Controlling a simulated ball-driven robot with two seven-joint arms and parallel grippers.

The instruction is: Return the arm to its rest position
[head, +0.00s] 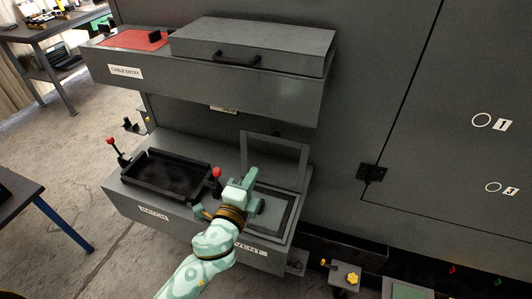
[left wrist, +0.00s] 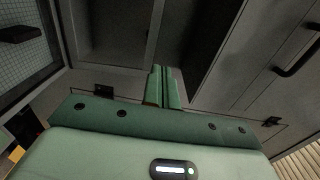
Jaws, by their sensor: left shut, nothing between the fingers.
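My left arm reaches in from the bottom of the head view. Its green gripper (head: 243,182) is over the lower shelf, by the vent (head: 270,212) and its upright grey frame (head: 302,160). In the left wrist view the two fingers (left wrist: 162,88) are together with nothing between them. I cannot tell whether the gripper touches the frame or vent. My right gripper is in neither view.
A black tray (head: 165,174) with red-knobbed levers beside it sits left of the gripper. A cable entry shelf (head: 125,72) with a grey handled box (head: 255,42) overhangs above. A yellow knob (head: 346,276) stands at lower right. Open floor (head: 70,145) lies left.

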